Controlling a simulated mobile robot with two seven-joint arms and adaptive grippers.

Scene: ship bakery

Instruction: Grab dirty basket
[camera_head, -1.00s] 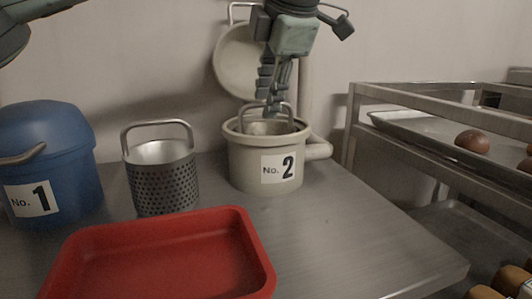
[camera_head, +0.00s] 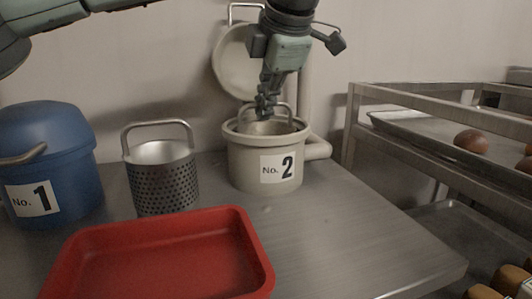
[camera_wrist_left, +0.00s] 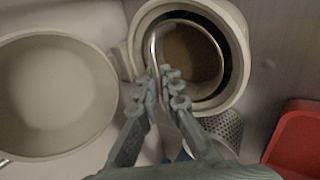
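A metal basket (camera_head: 262,127) with an upright loop handle sits inside the cream pot labelled No. 2 (camera_head: 238,165). In the left wrist view, the basket (camera_wrist_left: 193,55) has a brownish inside, and the pot's rim (camera_wrist_left: 238,55) rings it. My left gripper (camera_head: 266,108) points down at the basket's handle, over the pot. In the left wrist view, its fingertips (camera_wrist_left: 170,85) are close together beside the handle; whether they clamp it is unclear. A second, perforated basket (camera_head: 162,180) with a loop handle stands on the counter to the left. My right gripper is out of view.
A red tray (camera_head: 250,240) lies at the front of the steel counter (camera_head: 350,235). A blue lidded pot labelled No. 1 (camera_head: 60,145) stands at the left. A round cream lid (camera_head: 232,65) is at the wall behind. A metal rack (camera_head: 400,145) with baked goods stands at the right.

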